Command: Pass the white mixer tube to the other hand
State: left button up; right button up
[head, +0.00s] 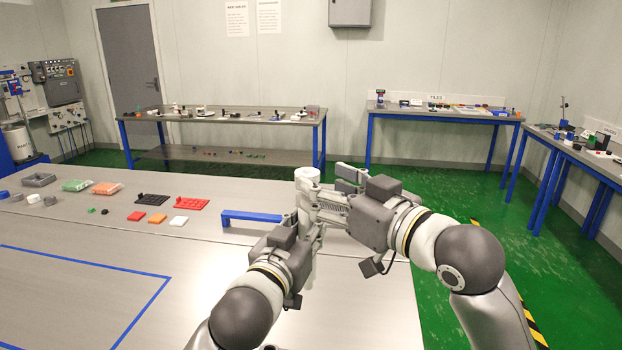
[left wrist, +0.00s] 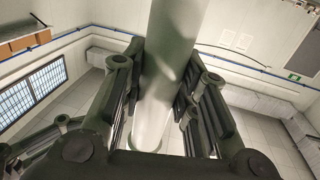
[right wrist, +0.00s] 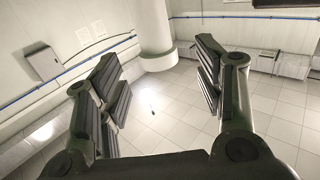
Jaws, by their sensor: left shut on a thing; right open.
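The white mixer tube (head: 307,178) stands roughly upright above the right end of the table in the head view, its wide round end on top. My left gripper (head: 309,232) is shut on its lower part. In the left wrist view the tube (left wrist: 166,75) runs between both finger pads. My right gripper (head: 326,196) is open beside the upper part of the tube. In the right wrist view the tube (right wrist: 146,28) shows between the spread fingers, towards the top of the picture. Whether a right finger touches it I cannot tell.
A blue bar-shaped stand (head: 250,217) lies on the table (head: 60,290) just left of my grippers. Black and red trays (head: 191,203), small coloured blocks and bins (head: 106,188) lie further left. The front of the table, with blue tape lines, is clear.

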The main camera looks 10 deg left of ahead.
aim_at(308, 173)
jog(key=shift+x, duration=2.55)
jog(key=c, duration=1.2)
pick_arm(q)
jog(key=o, duration=1.2)
jog(key=shift+c, duration=0.2)
